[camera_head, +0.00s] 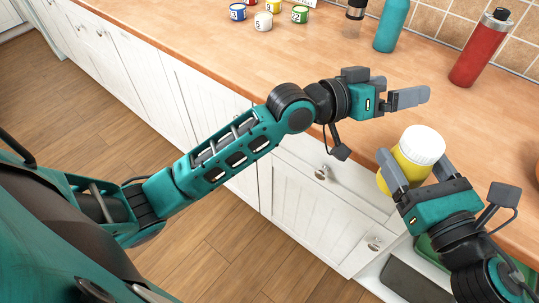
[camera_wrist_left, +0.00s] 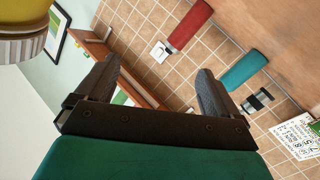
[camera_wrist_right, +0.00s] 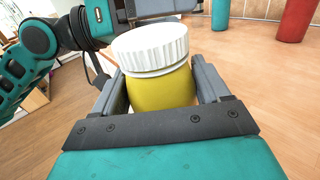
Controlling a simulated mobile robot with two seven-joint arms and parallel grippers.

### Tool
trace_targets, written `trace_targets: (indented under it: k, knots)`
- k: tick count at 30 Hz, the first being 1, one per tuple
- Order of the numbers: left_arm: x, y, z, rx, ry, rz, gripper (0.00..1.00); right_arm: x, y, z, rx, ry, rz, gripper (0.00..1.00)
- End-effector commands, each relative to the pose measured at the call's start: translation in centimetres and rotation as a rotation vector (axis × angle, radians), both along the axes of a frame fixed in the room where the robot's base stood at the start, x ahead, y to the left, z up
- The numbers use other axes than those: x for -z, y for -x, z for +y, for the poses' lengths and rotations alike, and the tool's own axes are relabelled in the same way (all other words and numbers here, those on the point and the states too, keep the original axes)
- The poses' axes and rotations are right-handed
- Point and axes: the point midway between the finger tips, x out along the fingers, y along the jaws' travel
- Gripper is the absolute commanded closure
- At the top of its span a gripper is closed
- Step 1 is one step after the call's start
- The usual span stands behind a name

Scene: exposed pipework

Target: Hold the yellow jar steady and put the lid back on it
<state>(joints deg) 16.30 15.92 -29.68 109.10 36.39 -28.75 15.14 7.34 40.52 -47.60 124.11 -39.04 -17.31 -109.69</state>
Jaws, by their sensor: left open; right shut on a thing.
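The yellow jar (camera_head: 403,174) is held upright or slightly tilted above the counter's front edge. Its white ribbed lid (camera_head: 424,144) sits on its top; I cannot tell how tightly. My right gripper (camera_head: 418,170) is shut on the jar's body, one finger on each side. The right wrist view shows the jar (camera_wrist_right: 163,90) between the fingers with the lid (camera_wrist_right: 151,47) over its mouth. My left gripper (camera_head: 407,90) is open and empty, above and a little left of the lid, apart from it. Part of the jar shows at the top left of the left wrist view.
A red bottle (camera_head: 481,48) and a teal bottle (camera_head: 391,25) stand at the back of the wooden counter (camera_head: 300,65), near the tiled wall. Several small coloured numbered cans, one of them white (camera_head: 263,21), stand farther left. White cabinets (camera_head: 310,205) lie below the edge.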

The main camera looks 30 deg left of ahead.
Motion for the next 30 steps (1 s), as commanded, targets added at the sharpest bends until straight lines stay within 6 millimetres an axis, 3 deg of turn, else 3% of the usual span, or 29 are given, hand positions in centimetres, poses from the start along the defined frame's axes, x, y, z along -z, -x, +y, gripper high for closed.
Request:
trace_targets:
  k: [3, 8, 14, 24, 30]
  knots:
    - [2.7, 1.2, 3.3, -0.108, -0.002, -0.035, 0.05, -0.1, 0.0, 0.0, 0.000, -0.001, -0.001, 1.00]
    - [7.1, 3.8, 6.6, -0.216, -0.092, -0.070, 0.05, -0.1, 0.0, 0.0, 0.000, -0.001, -0.001, 1.00]
    - [12.7, 8.4, 10.3, -0.306, -0.265, -0.093, 0.05, -0.1, 0.0, 0.0, 0.000, -0.001, -0.001, 1.00]
    - [24.7, 17.6, 15.2, -0.359, -0.587, 0.173, 0.05, -0.1, 0.0, 0.0, 0.000, -0.001, -0.001, 1.00]
    - [27.2, 20.1, 16.2, -0.353, -0.656, 0.254, 0.05, -0.1, 0.0, 0.0, 0.000, -0.001, -0.001, 1.00]
